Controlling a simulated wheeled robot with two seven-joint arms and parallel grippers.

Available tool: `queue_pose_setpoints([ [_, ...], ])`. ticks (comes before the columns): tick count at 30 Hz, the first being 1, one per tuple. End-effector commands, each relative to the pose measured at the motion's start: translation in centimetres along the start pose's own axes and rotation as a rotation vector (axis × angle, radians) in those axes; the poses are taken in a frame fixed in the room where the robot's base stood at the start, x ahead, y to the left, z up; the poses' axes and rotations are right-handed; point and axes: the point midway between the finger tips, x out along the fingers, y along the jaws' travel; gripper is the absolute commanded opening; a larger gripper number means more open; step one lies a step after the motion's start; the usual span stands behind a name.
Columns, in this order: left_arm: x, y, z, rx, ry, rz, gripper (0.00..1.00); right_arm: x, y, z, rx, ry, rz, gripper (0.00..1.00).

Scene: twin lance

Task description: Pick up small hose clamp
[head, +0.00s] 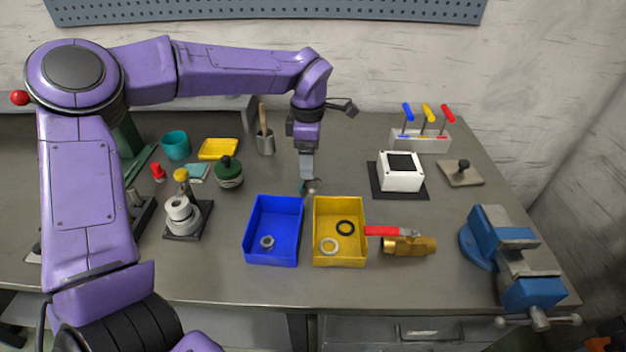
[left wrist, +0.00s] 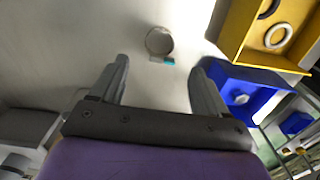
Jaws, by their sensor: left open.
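The small hose clamp (left wrist: 159,41), a thin metal ring with a teal screw part, lies on the grey bench in the left wrist view. In the head view the clamp (head: 314,184) shows just behind the blue and yellow bins, partly hidden by my left gripper (head: 306,186). The left gripper points down, open and empty, close to the clamp. In the left wrist view the clamp lies just beyond the fingertips, between their lines. I cannot tell the exact height above the bench. My right gripper is not in view.
A blue bin (head: 252,232) with a nut and a yellow bin (head: 317,225) with two rings stand just in front. A red-handled brass valve (head: 410,244) lies right of them. A green round item (head: 229,174) and a tool cup (head: 265,144) stand left. A vise (head: 505,245) is far right.

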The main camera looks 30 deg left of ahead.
Motion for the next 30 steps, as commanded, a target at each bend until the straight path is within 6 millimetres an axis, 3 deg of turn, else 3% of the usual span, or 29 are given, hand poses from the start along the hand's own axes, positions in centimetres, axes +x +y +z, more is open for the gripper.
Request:
queue_pose_setpoints([
  [10, 5.5, 0.0, 0.2, 0.002, 0.005, -0.004, 0.75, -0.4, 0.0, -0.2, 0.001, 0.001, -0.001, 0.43],
  [19, 6.4, 0.0, 0.2, 0.001, 0.002, -0.001, 0.75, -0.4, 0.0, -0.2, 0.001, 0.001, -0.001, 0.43],
  [24, 6.3, 0.0, 0.2, 0.001, 0.002, -0.001, 0.2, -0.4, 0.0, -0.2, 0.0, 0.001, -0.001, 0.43],
  [25, 6.3, 0.0, 0.2, 0.001, 0.002, -0.001, 0.16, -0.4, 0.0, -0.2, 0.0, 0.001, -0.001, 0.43],
  [30, 6.3, 0.0, 0.2, 0.001, 0.002, -0.001, 0.16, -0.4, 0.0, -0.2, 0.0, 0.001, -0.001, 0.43],
])
